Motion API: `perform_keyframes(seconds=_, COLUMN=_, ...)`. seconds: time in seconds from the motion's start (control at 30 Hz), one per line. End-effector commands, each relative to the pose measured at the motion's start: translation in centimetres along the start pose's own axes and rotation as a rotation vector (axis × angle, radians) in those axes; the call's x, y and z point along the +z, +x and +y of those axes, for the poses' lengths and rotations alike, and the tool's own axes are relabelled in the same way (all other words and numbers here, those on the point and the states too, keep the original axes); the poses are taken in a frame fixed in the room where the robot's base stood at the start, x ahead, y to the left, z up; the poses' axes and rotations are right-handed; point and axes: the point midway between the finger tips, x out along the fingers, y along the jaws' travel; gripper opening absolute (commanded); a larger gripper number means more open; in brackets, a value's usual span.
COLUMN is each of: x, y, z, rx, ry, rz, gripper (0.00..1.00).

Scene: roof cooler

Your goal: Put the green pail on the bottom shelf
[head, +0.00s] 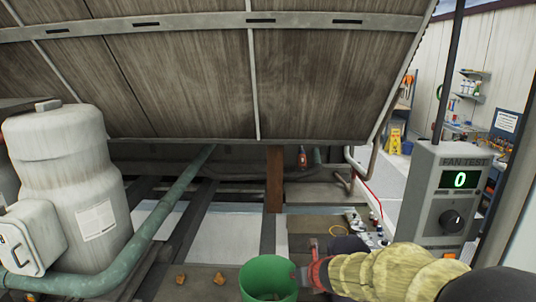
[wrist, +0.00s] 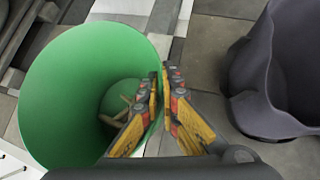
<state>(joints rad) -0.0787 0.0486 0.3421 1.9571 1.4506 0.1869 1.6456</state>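The green pail (head: 268,278) stands out at the bottom centre of the head view, its lower part cut off by the frame edge. In the wrist view the pail (wrist: 95,65) fills the left side, its mouth facing the camera, with some brown pieces inside. My gripper (wrist: 163,92) has one finger inside the pail and one outside, closed on its right wall at the rim. In the head view my gripper (head: 312,272) is at the pail's right side. Wall shelves with bottles (head: 468,97) show far off at right; I cannot tell which is the bottom shelf.
A dark grey bin (wrist: 280,80) stands right of the pail in the wrist view. A large slanted panel (head: 210,80) hangs ahead. A white tank (head: 65,165) and green pipe (head: 150,228) are at left; a fan test post (head: 450,195) is at right. A yellow floor sign (head: 394,141) stands beyond.

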Motion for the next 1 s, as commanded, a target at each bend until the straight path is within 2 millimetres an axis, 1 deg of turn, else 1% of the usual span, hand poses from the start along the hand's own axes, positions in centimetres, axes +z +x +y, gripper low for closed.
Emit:
perform_keyframes(seconds=0.2, x=-0.6, y=-0.4, z=-1.7, rx=-0.092, ry=0.09, rz=-0.017, gripper=0.0)
perform_keyframes(seconds=0.4, x=-1.3, y=-0.6, z=-2.8, rx=-0.15, ry=0.147, rz=-0.025, gripper=0.0)
perform_keyframes(seconds=0.63, x=-1.8, y=-0.9, z=-3.6, rx=-0.191, ry=0.19, rz=-0.03, gripper=0.0)
perform_keyframes(seconds=1.0, x=-3.4, y=-1.9, z=-6.0, rx=-0.308, ry=0.308, rz=-0.045, gripper=0.0)
